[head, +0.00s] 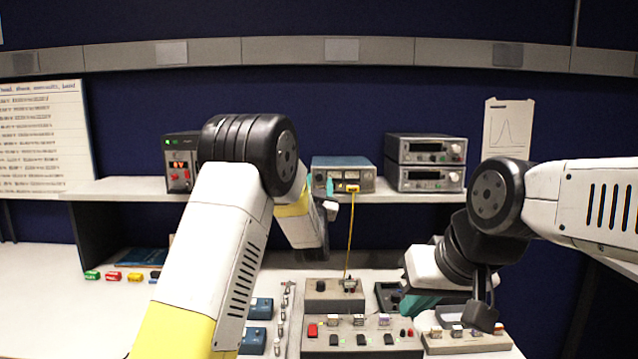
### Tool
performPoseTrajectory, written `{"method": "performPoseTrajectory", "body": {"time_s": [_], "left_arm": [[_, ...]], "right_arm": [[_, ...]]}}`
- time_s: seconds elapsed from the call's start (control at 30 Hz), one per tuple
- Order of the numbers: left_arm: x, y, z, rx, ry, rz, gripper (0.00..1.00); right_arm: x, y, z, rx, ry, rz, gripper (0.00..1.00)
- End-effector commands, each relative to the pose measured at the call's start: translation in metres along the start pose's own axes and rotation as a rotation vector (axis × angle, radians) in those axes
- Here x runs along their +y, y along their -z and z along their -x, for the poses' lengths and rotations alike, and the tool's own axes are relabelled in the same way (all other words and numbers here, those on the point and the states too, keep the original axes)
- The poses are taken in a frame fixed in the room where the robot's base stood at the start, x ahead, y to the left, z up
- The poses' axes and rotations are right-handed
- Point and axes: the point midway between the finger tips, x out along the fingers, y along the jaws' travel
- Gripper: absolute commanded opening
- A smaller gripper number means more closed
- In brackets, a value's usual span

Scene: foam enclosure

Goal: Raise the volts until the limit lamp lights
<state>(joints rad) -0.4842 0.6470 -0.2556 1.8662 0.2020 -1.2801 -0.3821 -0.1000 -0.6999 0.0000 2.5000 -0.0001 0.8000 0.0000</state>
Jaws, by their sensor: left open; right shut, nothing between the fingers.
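A dark power unit (180,163) with lit red displays and a small green light stands on the shelf at the left. My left arm hides its right edge. A blue-grey instrument (343,170) with a meter and a yellow plug stands at the middle of the shelf. My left gripper (331,188) is open in front of this instrument; its fingers are small and partly hidden by its wrist. My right gripper (421,303) is shut and empty, low over the right side of the bench. Which lamp is the limit lamp is too small to tell.
A yellow cable (350,235) hangs from the blue-grey instrument to a grey box (334,296) on the bench. A control panel (362,342) with switches and buttons lies in front. Two stacked instruments (426,162) stand on the shelf's right.

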Motion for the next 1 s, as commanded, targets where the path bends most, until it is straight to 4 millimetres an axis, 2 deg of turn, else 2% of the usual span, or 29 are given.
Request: {"method": "performPoseTrajectory", "body": {"time_s": [0.13, 0.4, 0.63, 1.0], "left_arm": [[-0.0001, -0.0002, -0.0103, 0.000, 0.000, 0.000, 0.44], [-0.0002, -0.0004, -0.0117, -0.002, 0.000, 0.000, 0.44], [-0.0003, -0.0003, -0.0116, -0.001, 0.000, 0.000, 0.00], [-0.0011, -0.0002, -0.0116, 0.000, -0.013, -0.032, 0.00]], "right_arm": [[0.0000, 0.0000, 0.0000, 0.000, 0.000, 0.000, 0.00], [0.0000, 0.0000, 0.0000, 0.000, 0.000, 0.000, 0.00], [0.0000, 0.0000, 0.0000, 0.000, 0.000, 0.000, 0.00], [0.0000, 0.0000, 0.0000, 0.000, 0.000, 0.000, 0.00]]}}
